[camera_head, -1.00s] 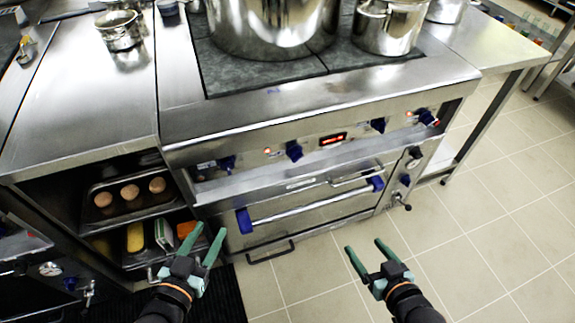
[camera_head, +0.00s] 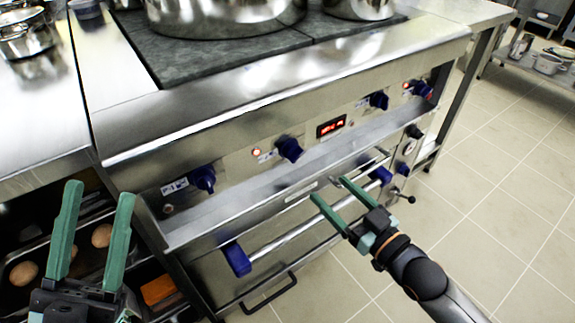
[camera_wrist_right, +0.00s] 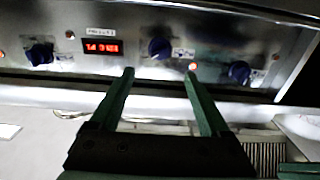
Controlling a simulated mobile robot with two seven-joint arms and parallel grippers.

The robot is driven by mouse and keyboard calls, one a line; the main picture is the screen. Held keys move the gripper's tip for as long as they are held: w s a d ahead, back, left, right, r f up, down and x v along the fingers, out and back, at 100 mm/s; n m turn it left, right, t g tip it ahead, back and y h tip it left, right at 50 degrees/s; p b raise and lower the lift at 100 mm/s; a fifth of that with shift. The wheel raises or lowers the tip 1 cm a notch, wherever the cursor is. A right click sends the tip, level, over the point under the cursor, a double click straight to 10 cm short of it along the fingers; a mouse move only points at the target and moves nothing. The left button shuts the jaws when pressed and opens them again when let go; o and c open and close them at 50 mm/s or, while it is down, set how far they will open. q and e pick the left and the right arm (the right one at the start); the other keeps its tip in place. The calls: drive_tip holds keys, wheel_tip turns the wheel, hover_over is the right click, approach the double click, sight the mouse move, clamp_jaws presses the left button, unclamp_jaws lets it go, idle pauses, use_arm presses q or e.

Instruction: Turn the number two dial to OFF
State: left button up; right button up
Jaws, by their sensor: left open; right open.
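A row of blue dials runs along the steel stove's front panel: leftmost dial (camera_head: 203,179), second dial (camera_head: 289,148), third dial (camera_head: 378,100) and rightmost dial (camera_head: 422,91). Their number labels are too small to read. A red light glows beside the second dial. In the right wrist view, the second dial (camera_wrist_right: 40,52) is left of the display, the third dial (camera_wrist_right: 160,48) is ahead between the fingers, and the rightmost dial (camera_wrist_right: 238,72) is further right. My right gripper (camera_head: 327,188) is open and empty, in front of and below the panel. My left gripper (camera_head: 99,190) is open and empty at lower left, away from the dials.
A red display (camera_head: 331,126) sits between the middle dials. A ledge and the oven handle bar (camera_head: 300,232) with blue ends lie below the panel. Large pots (camera_head: 225,15) stand on the stovetop. A shelf with a tray of round brown items (camera_head: 24,272) is at lower left.

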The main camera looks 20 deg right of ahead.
sight(298, 158)
drive_tip(key=b+x, duration=0.3)
drive_tip(key=x, duration=0.9)
drive_tip(key=shift+w+b, duration=0.2)
drive_tip(key=shift+b, duration=0.1)
clamp_jaws()
idle(0.4)
